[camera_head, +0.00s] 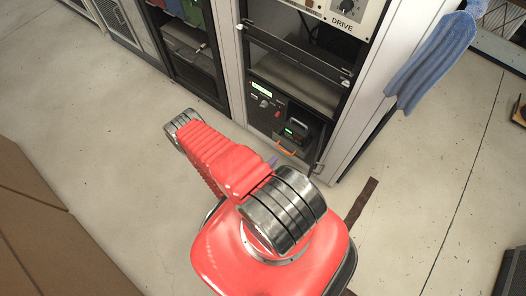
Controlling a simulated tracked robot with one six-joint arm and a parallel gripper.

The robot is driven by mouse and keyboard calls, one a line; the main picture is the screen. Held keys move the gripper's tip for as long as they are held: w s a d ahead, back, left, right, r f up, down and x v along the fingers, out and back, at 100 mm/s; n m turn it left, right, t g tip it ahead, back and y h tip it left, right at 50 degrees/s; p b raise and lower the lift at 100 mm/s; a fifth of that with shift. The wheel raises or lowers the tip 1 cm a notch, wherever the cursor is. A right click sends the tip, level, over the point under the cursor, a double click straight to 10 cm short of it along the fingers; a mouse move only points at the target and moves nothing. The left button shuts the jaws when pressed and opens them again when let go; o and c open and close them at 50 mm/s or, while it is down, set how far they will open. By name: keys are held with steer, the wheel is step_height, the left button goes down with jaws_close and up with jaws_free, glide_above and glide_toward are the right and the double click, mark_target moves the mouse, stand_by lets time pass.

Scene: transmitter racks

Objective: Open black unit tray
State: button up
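The black unit (262,117) sits low in the open rack, right of the picture's middle. Its front has a small green-lit display (262,89) and a red control. A smaller dark module with a green light (297,130) is at its right side. An orange handle-like bar (286,148) shows at the lower front edge. I cannot tell whether the tray is at all pulled out. My red arm rises in front of the rack, to the left of and below the unit. My gripper is not visible.
The rack frame (231,55) stands around the unit, with a drive panel (346,8) above. A blue cloth (433,57) hangs at the right. A brown strip (361,203) lies on the floor. Brown boxes (40,235) stand at the left. Floor before the racks is mostly clear.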

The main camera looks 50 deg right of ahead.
steer(key=a+r, duration=0.1)
steer(key=a, duration=0.5)
stand_by(0.4)
steer(key=shift+w, duration=0.1)
stand_by(0.6)
